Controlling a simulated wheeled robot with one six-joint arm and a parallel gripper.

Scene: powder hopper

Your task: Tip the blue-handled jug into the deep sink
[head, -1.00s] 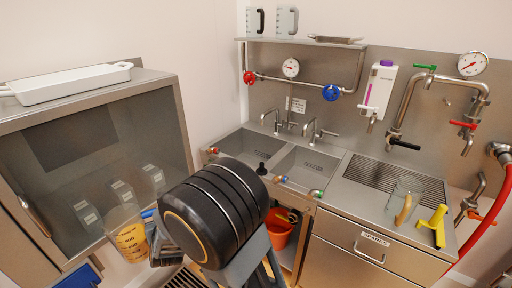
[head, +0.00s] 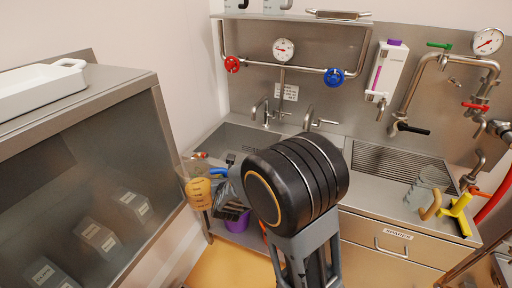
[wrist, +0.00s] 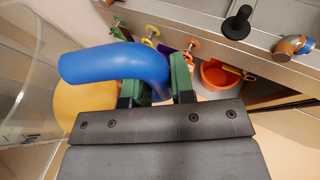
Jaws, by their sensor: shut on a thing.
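The clear jug (head: 198,190) has a blue handle (head: 219,174) and amber marking or contents low down. My gripper (head: 231,188) is shut on the handle. In the wrist view the blue handle (wrist: 115,66) passes between the green finger pads of my gripper (wrist: 157,88), and the clear jug wall (wrist: 30,90) fills the left edge. The jug looks roughly upright, in front of the left end of the steel sink (head: 237,135). My arm hides the sink's right part. I cannot tell the basins' depths.
A glass-fronted cabinet (head: 110,190) stands close on the left. Taps (head: 262,110) rise behind the sink. A purple bucket (head: 238,219) is below it; the wrist view shows an orange bucket (wrist: 218,76). Another jug (head: 422,192) stands on the right drainboard.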

